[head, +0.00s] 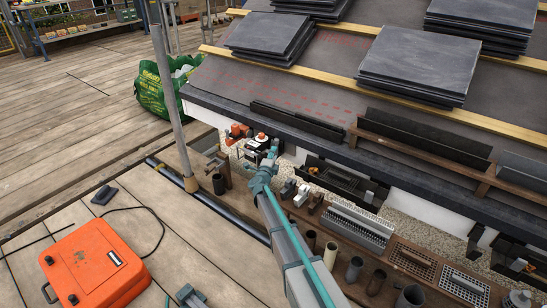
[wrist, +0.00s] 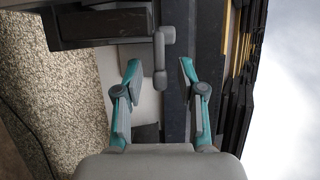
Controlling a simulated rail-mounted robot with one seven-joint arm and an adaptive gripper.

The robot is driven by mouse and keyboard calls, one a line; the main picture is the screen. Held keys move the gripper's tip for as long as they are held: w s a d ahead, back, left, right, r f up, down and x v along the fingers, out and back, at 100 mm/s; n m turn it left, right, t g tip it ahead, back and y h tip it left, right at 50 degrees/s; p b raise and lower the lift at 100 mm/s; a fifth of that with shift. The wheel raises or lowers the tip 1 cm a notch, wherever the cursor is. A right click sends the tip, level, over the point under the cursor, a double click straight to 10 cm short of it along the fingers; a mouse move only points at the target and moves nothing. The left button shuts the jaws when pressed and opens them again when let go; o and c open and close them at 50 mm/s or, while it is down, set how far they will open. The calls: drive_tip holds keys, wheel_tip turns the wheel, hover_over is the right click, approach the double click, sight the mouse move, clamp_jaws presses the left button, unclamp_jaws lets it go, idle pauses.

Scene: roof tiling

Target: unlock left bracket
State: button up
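My gripper (head: 271,157) is at the wall just below the roof edge in the head view. In the wrist view its teal fingers (wrist: 158,68) are spread open with nothing gripped. A grey lever-like handle (wrist: 159,50) with rounded ends lies ahead, its near end in the gap between the fingertips. I see no clear contact with either finger. In the head view a dark and white fitting with an orange part (head: 259,145) sits just beyond my gripper, partly hidden by it. I cannot tell for sure which part is the left bracket or its lock.
The dark roof edge (head: 225,108) runs right above my gripper. A scaffold pole (head: 166,85) stands to the left. Several pipes, grilles and fittings crowd the shelf to the right.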

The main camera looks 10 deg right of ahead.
drive_tip(key=shift+w+d, duration=0.1)
drive_tip(key=shift+w, duration=0.15)
clamp_jaws()
